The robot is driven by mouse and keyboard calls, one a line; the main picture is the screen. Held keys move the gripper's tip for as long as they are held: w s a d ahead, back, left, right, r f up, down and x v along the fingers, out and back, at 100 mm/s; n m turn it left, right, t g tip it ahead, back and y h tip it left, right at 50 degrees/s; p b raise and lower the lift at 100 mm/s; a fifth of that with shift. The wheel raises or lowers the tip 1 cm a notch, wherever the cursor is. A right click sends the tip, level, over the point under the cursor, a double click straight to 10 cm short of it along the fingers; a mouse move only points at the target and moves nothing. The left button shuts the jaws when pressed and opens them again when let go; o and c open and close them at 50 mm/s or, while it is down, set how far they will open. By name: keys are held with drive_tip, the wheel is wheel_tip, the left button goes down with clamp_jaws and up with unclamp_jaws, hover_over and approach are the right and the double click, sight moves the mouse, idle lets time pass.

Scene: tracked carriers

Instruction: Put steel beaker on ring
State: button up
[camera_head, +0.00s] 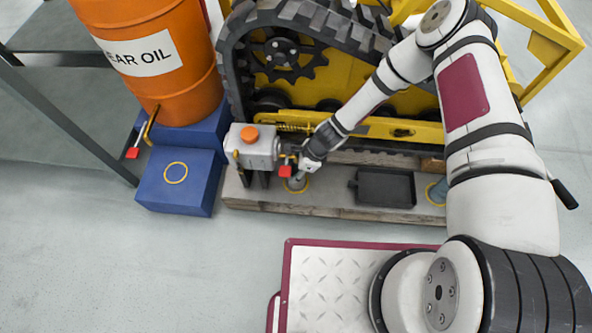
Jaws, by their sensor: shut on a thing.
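My gripper (302,174) points down over the left part of the wooden plank, shut on a small grey thing, which looks like the steel beaker (299,178). The gripper hides much of it. A yellow ring (296,190) lies on the plank right under or around it; I cannot tell whether the beaker touches the plank. Another yellow ring (175,173) is bare on top of the low blue block at left. A third yellow ring (430,196) shows at the plank's right end with a blue-grey thing on it, partly hidden by my arm.
Behind is the tracked carrier (290,60). An orange drum (160,65) stands behind the blue block (203,190).

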drive_tip(key=shift+f, duration=0.15)
drive_tip(key=o, duration=1.4)
drive_tip(key=shift+o, duration=0.2)
drive_tip(key=p+v, duration=0.4)
drive_tip(key=v, duration=0.8)
drive_tip(key=shift+p, duration=0.3)
